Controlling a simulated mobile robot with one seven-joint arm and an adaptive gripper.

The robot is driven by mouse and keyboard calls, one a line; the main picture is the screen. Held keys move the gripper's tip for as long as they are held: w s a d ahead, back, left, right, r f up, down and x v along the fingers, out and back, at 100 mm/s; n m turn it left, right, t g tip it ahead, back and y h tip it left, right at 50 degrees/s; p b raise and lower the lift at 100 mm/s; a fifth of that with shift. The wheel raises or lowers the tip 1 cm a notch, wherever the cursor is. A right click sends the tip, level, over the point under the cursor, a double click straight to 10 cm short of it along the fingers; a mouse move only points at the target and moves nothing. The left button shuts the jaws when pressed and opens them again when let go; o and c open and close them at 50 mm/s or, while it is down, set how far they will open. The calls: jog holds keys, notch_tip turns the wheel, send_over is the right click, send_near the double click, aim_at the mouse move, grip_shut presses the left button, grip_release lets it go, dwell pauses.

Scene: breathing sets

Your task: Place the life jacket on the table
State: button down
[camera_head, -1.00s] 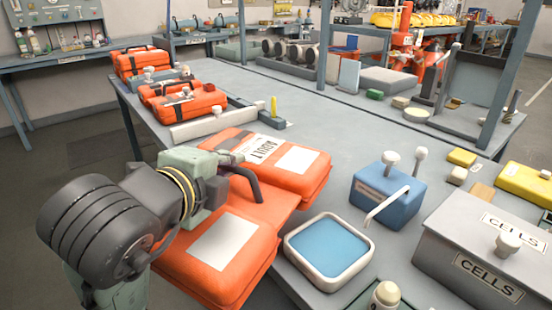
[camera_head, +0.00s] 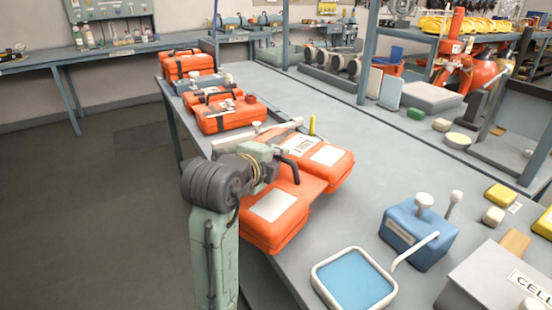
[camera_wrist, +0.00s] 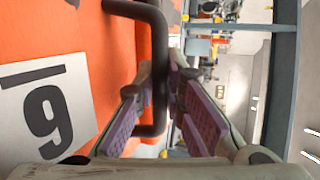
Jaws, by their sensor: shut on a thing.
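The life jacket (camera_head: 275,217) is orange with two padded halves, white panels and a dark handle. It is at the left edge of the grey table (camera_head: 335,208), and its near half seems to reach past that edge. I cannot tell whether it rests on the top or hangs just above. My gripper (camera_head: 283,163) is at the handle, partly hidden by my wrist. In the wrist view my gripper's purple-padded fingers (camera_wrist: 160,112) close around the dark handle (camera_wrist: 158,60), beside the jacket's orange face (camera_wrist: 108,60) and a white label.
Orange cases (camera_head: 230,115) stand farther back along the left edge. A blue-filled tray (camera_head: 353,281) and a blue box with white knobs (camera_head: 418,238) stand to the right of the jacket. A grey box (camera_head: 495,280) is at the lower right. The table middle is fairly clear.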

jog(key=shift+w, duration=0.85)
jog(key=shift+f+p, duration=0.55)
jog(key=shift+f, duration=1.2)
jog(key=c, duration=1.7)
grip_release()
